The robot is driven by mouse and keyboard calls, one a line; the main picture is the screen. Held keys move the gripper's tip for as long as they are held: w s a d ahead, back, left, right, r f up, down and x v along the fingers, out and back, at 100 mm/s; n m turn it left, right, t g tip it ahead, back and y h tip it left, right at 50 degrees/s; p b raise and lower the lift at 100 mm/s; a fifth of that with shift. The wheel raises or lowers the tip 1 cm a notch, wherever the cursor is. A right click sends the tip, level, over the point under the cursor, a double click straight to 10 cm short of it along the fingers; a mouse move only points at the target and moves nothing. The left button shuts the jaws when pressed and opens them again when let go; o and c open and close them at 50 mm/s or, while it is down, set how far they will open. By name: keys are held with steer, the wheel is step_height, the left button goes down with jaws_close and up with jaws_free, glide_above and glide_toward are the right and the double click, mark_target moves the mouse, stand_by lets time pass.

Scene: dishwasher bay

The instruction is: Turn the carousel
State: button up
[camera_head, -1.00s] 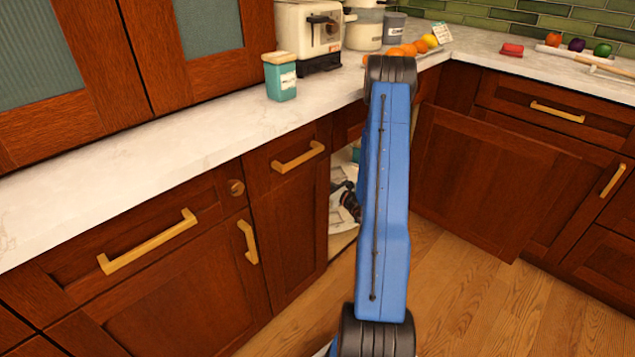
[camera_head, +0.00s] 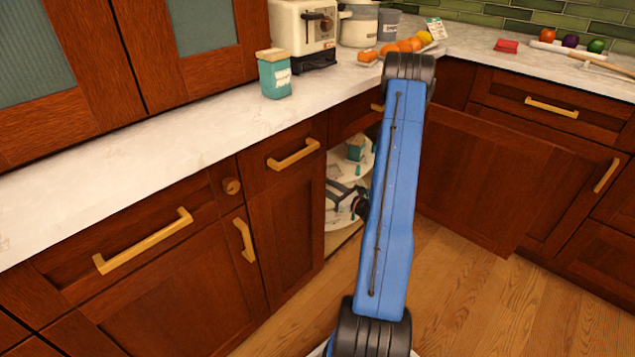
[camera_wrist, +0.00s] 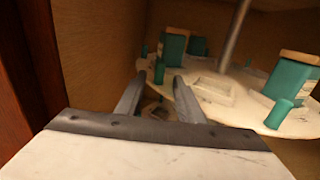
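The carousel (camera_wrist: 240,112) is a white round shelf on a grey centre pole (camera_wrist: 236,35) inside the corner cabinet. Teal containers with tan tops stand on it, among them a larger one (camera_wrist: 292,85) at the right and another (camera_wrist: 174,47) near the left side. Part of the carousel (camera_head: 346,168) also shows left of my blue arm in the head view. My gripper (camera_wrist: 158,82) is open, with its fingers apart at the carousel's left edge. The right finger overlaps the rim in the wrist view; I cannot tell whether it touches.
Wooden cabinet walls (camera_wrist: 95,50) close in on the left and behind. A folded-open cabinet door (camera_head: 480,175) stands right of my arm. The countertop (camera_head: 180,125) holds a teal canister (camera_head: 275,76), a toaster (camera_head: 303,30) and fruit. The wooden floor (camera_head: 460,290) is clear.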

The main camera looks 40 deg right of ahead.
steer(key=s+d, duration=0.1)
steer(key=s, duration=0.9)
steer(key=shift+s+d, duration=0.2)
steer(key=shift+d, duration=0.05)
